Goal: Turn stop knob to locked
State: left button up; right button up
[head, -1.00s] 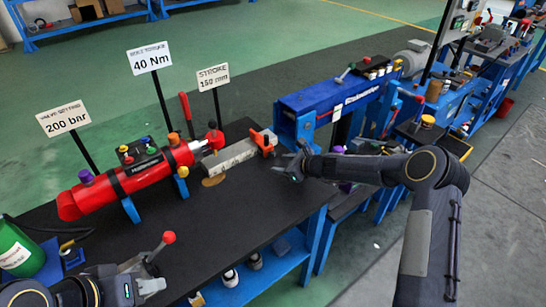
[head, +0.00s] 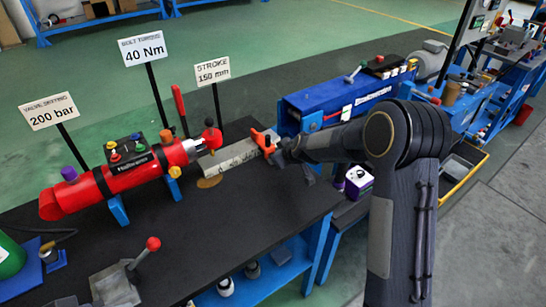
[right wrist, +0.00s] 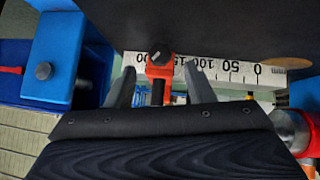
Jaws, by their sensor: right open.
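The stop (head: 264,140) is an orange-red block on the scale bar (head: 238,155) in the head view. My right gripper (right wrist: 160,86) is open, one finger on each side of the stop. I cannot tell if the fingers touch it. In the head view my right gripper (head: 281,151) is at the stop, its fingers partly hidden. A grey sliver at the bottom left edge may be my left gripper (head: 66,301); its jaws cannot be made out.
A red cylinder (head: 125,177) lies left of the scale bar, with signs behind. A blue machine (head: 345,105) stands behind my right arm. A grey block with a red-tipped lever (head: 118,286) is at the front left. The black table (head: 225,225) is clear in the middle.

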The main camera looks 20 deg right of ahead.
jog(key=shift+x, duration=2.4)
jog(key=shift+c, duration=0.2)
